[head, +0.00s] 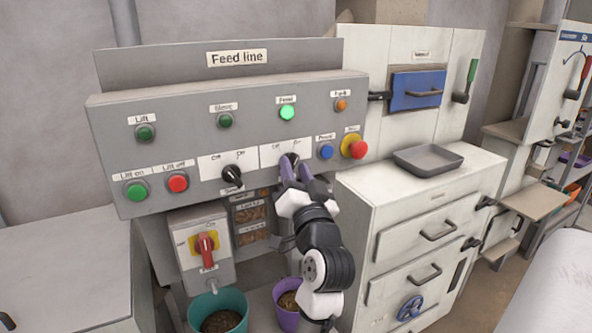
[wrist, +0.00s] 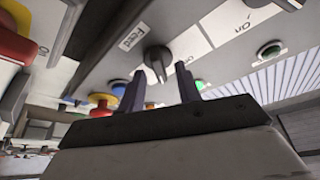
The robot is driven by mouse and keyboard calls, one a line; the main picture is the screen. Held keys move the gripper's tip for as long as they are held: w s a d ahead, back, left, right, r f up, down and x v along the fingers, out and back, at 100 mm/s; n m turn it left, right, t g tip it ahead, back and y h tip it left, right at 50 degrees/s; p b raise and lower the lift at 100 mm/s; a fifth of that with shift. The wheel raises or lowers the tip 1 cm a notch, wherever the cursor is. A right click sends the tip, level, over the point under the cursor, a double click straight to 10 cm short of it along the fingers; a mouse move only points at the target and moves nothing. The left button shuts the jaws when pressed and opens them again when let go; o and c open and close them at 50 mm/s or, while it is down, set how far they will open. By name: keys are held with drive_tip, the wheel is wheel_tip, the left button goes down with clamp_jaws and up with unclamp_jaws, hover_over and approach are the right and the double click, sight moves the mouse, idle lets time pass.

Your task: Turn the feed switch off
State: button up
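The feed switch is a dark rotary knob (head: 290,159) on a white plate at the lower middle of the grey "Feed line" panel (head: 190,110). In the wrist view the knob (wrist: 157,60) sits beside a "Feed" label. The green lamp (head: 287,113) above it is lit. My gripper (head: 296,170) is at the knob, partly hiding it in the head view. In the wrist view its two fingers (wrist: 159,78) are apart, with the knob just beyond and between their tips.
Another black knob (head: 232,176) is to the left. A blue button (head: 326,152) and a red mushroom button (head: 356,148) on yellow are close on the right. A red-handled switch box (head: 206,245) hangs below. A white cabinet (head: 395,205) with a grey tray (head: 428,159) stands right.

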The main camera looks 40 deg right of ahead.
clamp_jaws()
drive_tip(key=shift+f+n+b, duration=0.15)
drive_tip(key=shift+n+b, duration=0.15)
drive_tip(key=shift+b, duration=0.2)
drive_tip(key=n+t+y+b, duration=0.1)
drive_tip(key=n+b, duration=0.1)
drive_tip(key=b, duration=0.1)
drive_tip(key=shift+s+f, duration=0.1)
drive_tip(key=shift+f, duration=0.05)
drive_tip(key=n+y+b, duration=0.1)
drive_tip(key=n+b, duration=0.1)
drive_tip(key=n+t+y+b, duration=0.1)
drive_tip(key=n+b, duration=0.2)
drive_tip(key=shift+d+f+n+y, duration=0.1)
drive_tip(key=shift+d+n+y, duration=0.05)
drive_tip(key=shift+n+y, duration=0.2)
drive_tip(key=n+y+b, duration=0.1)
drive_tip(key=n+b, duration=0.1)
drive_tip(key=n+y+b, duration=0.1)
drive_tip(key=n+b, duration=0.1)
drive_tip(key=n, duration=0.1)
drive_tip(key=shift+y, duration=0.35)
drive_tip(key=shift+d+r+n+y+b, duration=0.15)
drive_tip(key=shift+n+y+b, duration=0.45)
drive_tip(key=shift+n, duration=0.45)
drive_tip(key=shift+a+r+n+y+b, duration=0.15)
drive_tip(key=shift+n+y+b, duration=0.25)
drive_tip(key=shift+n+b, duration=0.5)
drive_tip(key=shift+r+n, duration=0.1)
drive_tip(key=shift+n, duration=0.2)
